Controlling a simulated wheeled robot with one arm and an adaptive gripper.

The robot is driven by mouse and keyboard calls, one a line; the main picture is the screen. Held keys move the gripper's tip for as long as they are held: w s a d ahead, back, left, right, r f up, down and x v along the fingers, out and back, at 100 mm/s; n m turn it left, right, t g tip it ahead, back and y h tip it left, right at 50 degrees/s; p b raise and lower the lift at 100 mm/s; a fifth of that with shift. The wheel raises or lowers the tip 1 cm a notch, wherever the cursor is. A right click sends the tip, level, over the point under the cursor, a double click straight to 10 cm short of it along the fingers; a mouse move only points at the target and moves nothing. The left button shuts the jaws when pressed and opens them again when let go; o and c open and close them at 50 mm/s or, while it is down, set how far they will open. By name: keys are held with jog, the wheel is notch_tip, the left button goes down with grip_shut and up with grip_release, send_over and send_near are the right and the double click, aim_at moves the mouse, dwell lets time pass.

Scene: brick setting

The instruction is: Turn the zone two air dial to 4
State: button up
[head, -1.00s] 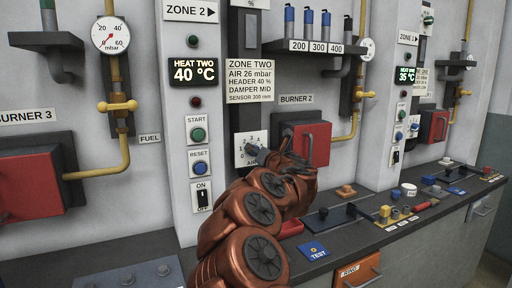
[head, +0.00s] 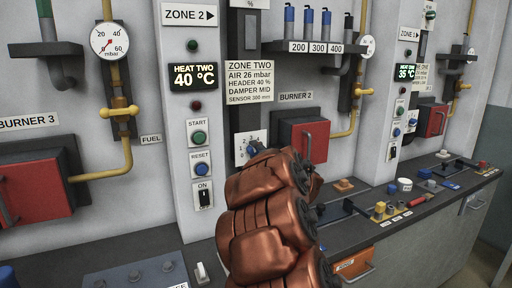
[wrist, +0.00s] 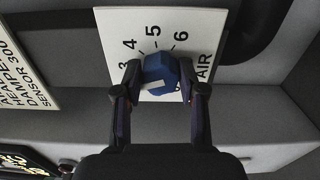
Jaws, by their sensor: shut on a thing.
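The zone two air dial is a blue faceted knob (wrist: 160,72) on a white plate (wrist: 113,25) marked AIR, with 3, 4, 5 and 6 readable in the wrist view. A white mark shows on the knob's near face, lying towards its lower left; I cannot tell which number it points at. My gripper (wrist: 160,80) is shut on the knob, one finger on each side.
The ON switch (head: 204,195), RESET button (head: 200,169) and START button (head: 198,138) are on the column left of the dial. The red Burner 2 box (head: 318,141) is close on the right. A dark counter (head: 135,250) runs below with several small parts on it.

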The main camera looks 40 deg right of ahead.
jog(key=m+p, duration=0.3)
jog(key=m, duration=0.3)
jog(key=shift+r+m+p, duration=0.15)
jog(key=shift+m+p, duration=0.15)
jog(key=m, duration=0.1)
jog(key=m+p, duration=0.1)
jog(key=m, duration=0.1)
jog(key=m+p, duration=0.1)
jog(key=shift+f+m, duration=0.3)
jog(key=shift+m, duration=0.1)
jog(key=o, duration=1.1)
jog(key=shift+o, duration=0.2)
jog(key=v, duration=1.2)
